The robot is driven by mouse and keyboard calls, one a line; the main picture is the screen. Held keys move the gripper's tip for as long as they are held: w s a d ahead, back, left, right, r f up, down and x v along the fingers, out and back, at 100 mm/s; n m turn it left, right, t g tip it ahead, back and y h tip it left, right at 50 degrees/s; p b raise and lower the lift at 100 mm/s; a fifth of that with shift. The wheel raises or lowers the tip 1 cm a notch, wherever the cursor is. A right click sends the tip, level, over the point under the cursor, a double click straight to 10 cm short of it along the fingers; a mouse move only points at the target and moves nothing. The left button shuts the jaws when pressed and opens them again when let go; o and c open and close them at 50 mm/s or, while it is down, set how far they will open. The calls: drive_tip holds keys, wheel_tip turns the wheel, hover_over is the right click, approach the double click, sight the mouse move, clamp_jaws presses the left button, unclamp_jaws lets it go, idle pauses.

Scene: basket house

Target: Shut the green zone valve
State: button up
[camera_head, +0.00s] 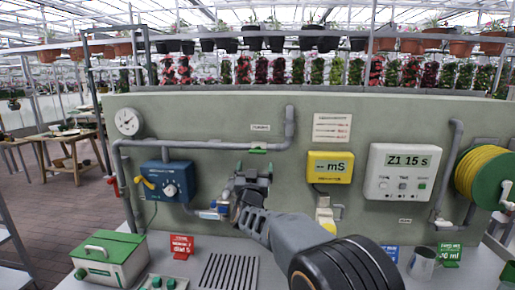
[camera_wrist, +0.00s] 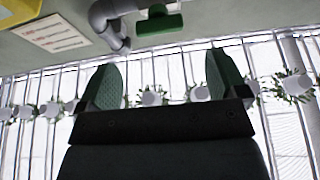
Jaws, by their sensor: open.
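The green zone valve handle (camera_head: 257,151) sits on the grey pipe on the back panel, lying level along the pipe run. My gripper (camera_head: 253,168) is just below it in the head view, fingers pointing up, open, with nothing seen between them. In the wrist view the green handle (camera_wrist: 160,22) shows near the top, beyond and apart from the fingertips of my gripper (camera_wrist: 165,68). Part of the pipe around the valve is hidden behind my gripper in the head view.
The grey pipe (camera_head: 205,142) bends upward right of the valve. A blue dosing box (camera_head: 166,181) is left, a yellow meter (camera_head: 331,167) and white timer (camera_head: 403,172) right.

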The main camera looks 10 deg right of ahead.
sight(257, 152)
drive_tip(key=p+x, duration=0.3)
drive_tip(key=x, duration=0.5)
drive_tip(key=shift+w+d+r, duration=0.1)
drive_tip(key=shift+w+r, duration=0.05)
drive_tip(key=shift+w, duration=0.2)
drive_tip(key=c, duration=0.9)
